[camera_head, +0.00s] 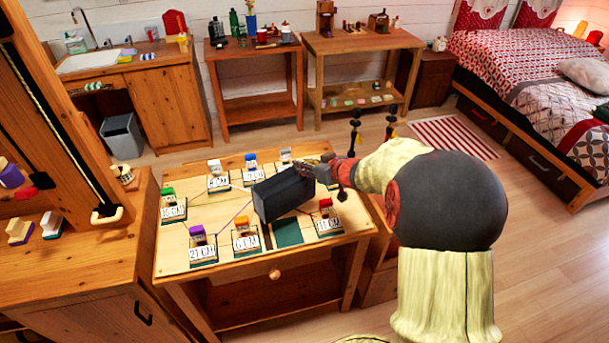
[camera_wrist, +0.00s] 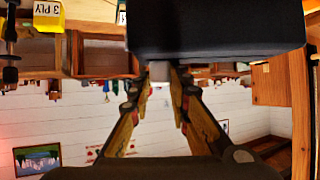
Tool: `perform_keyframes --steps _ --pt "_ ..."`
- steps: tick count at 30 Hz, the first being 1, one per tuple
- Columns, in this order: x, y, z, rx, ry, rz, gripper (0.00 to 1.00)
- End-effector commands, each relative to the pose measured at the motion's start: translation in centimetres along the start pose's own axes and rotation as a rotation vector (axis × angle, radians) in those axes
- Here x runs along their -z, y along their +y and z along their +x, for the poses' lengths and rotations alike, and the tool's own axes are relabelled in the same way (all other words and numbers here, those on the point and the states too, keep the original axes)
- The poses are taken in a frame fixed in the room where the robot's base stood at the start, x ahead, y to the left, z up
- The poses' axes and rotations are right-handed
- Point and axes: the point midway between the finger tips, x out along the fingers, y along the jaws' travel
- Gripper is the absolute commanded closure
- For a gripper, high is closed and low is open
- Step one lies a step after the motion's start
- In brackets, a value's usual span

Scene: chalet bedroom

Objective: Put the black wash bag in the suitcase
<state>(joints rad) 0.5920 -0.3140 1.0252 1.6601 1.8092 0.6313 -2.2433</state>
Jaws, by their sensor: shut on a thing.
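The black wash bag (camera_head: 283,195) is a dark, box-shaped bag over the middle of the small wooden table (camera_head: 215,254). I cannot tell whether its underside touches the tabletop. I make out no suitcase in either view.
Several labelled blocks on cards, such as a purple one (camera_head: 198,240) and an orange one (camera_head: 243,235), surround the bag on the table. A wooden cabinet (camera_head: 85,255) stands close at left. A bed (camera_head: 545,75) is at the back right. Wooden floor (camera_head: 545,270) is open at right.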

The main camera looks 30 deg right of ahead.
Motion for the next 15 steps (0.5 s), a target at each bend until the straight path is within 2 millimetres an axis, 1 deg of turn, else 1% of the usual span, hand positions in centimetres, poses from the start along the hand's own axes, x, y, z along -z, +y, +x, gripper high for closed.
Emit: perform_keyframes --steps 1,3,11,15 --pt "-0.3 0.3 0.7 0.001 0.001 0.001 1.0" --pt "-0.5 0.6 1.2 0.001 0.002 0.0 1.0" --pt "-1.1 1.2 2.3 0.0 0.002 0.0 1.0" --pt "-3.0 1.2 3.4 0.001 0.0 0.001 1.0"
